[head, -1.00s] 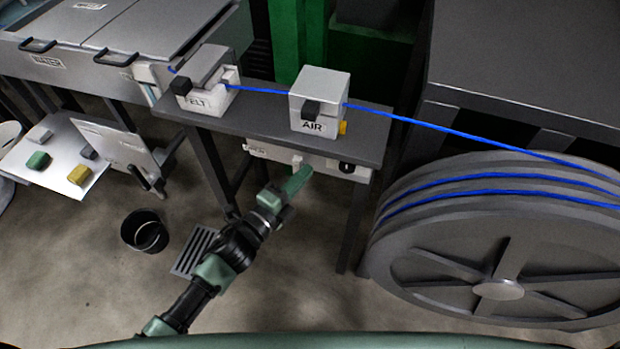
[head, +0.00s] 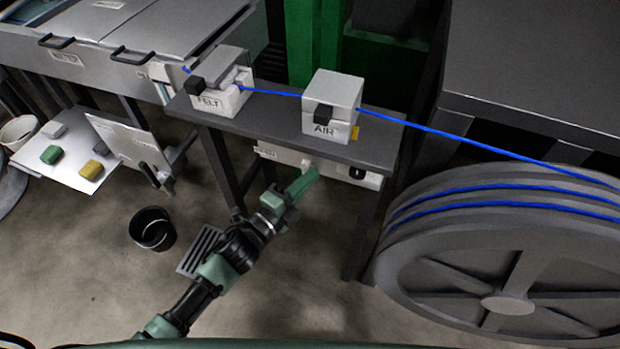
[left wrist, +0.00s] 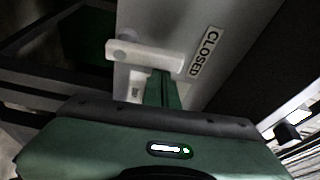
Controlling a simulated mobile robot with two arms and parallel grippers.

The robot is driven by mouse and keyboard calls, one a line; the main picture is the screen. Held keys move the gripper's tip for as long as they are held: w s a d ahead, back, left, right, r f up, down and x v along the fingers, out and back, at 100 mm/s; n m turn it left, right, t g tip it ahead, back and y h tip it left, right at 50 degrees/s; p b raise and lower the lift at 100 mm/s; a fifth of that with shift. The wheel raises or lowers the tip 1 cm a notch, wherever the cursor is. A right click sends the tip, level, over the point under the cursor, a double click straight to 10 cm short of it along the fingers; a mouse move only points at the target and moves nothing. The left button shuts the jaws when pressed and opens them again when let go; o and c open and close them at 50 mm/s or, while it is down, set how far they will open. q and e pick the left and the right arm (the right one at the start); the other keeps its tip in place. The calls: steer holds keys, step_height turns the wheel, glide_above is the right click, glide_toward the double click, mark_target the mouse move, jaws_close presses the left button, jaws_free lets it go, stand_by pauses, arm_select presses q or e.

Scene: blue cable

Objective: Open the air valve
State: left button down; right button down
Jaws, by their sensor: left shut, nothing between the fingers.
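A white panel (head: 278,154) hangs under the front edge of the grey bench. A small white lever (head: 306,163) sticks out from it. In the left wrist view the white lever (left wrist: 145,57) lies crosswise on the panel, beside a label reading CLOSED (left wrist: 206,52). My left gripper (head: 314,172) is at the panel, just by the lever. In the left wrist view its green fingers (left wrist: 163,88) are together, close under the lever; I cannot tell whether they touch it. Nothing shows between them. My right gripper is not in view.
The bench (head: 382,143) carries a FELT box (head: 236,98) and an AIR box (head: 345,92), with the blue cable (head: 470,143) running through to a large grey reel (head: 440,262). A dark knob (head: 357,173) is right of the lever. A black bin (head: 152,230) stands on the floor.

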arm_select(q)
steer(key=shift+a, duration=0.15)
steer(key=n+b, duration=0.1)
steer(key=a+n+t+b, duration=0.1)
steer(key=n, duration=0.1)
steer(key=a+n+b, duration=0.1)
steer(key=n, duration=0.1)
steer(key=shift+w+f+t, duration=0.15)
steer(key=shift+w+t, duration=0.15)
steer(key=shift+w, duration=0.05)
steer(key=shift+w+a+f+n+t+y+b, duration=0.2)
steer(key=shift+a+f+n+t+y+b, duration=0.45)
steer(key=shift+n, duration=1.8)
steer(key=shift+w+a+f+n+t+y+b, duration=0.3)
steer(key=shift+a+n+t+y+b, duration=0.45)
steer(key=shift+n, duration=1.75)
steer(key=shift+w+a+f+n+t+y+b, duration=0.15)
steer(key=shift+a+f+n+t+y+b, duration=0.6)
steer(key=shift+n, duration=1.7)
steer(key=shift+d+r, duration=0.15)
steer(key=shift+d, duration=0.05)
